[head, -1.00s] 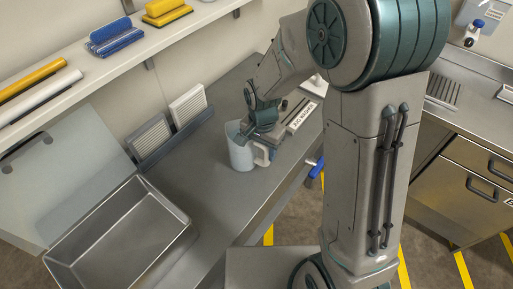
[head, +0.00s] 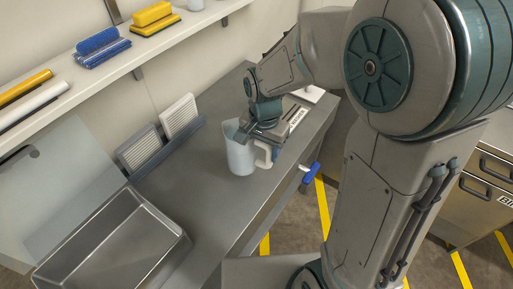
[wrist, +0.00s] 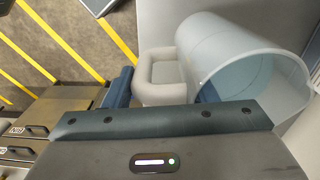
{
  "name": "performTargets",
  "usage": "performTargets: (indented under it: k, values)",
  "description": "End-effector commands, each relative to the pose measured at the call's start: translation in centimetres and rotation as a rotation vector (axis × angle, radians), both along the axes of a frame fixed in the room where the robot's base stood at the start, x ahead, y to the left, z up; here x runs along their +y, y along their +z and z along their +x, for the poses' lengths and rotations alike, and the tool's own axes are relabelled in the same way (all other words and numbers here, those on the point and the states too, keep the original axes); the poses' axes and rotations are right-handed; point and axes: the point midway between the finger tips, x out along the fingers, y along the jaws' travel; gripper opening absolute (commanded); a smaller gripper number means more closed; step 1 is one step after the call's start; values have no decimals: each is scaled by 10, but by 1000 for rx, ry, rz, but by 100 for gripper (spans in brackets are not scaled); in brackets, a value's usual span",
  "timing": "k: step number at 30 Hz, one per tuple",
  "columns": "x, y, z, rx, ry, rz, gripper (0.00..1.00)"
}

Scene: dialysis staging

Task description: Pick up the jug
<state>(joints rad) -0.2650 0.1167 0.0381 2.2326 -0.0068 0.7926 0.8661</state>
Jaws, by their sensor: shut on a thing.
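The jug (head: 240,157) is pale blue-white and upright, with a light handle (head: 264,155) on its right side. It is at the steel counter; I cannot tell whether its base touches the top. My gripper (head: 262,130) is at the jug's upper right, by the rim and handle, and is shut on it. In the wrist view the jug's open mouth (wrist: 255,70) and its grey handle (wrist: 160,75) show beyond my gripper (wrist: 163,92). One dark blue finger shows left of the handle and another at the jug's mouth; the exact contact is partly hidden.
An empty steel basin (head: 115,245) is at the left of the counter (head: 205,190). Two white panels in a grey rack (head: 165,147) stand against the wall. A labelled block (head: 297,118) is behind my gripper. A blue-handled lever (head: 312,172) projects at the counter's front.

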Motion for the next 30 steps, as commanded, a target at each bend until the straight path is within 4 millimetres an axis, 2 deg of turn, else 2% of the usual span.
performTargets:
  k: [15,30]
  values:
    - [-35,31,-33,-6,-4,1,0]
    - [-55,48,-54,-4,-2,1,0]
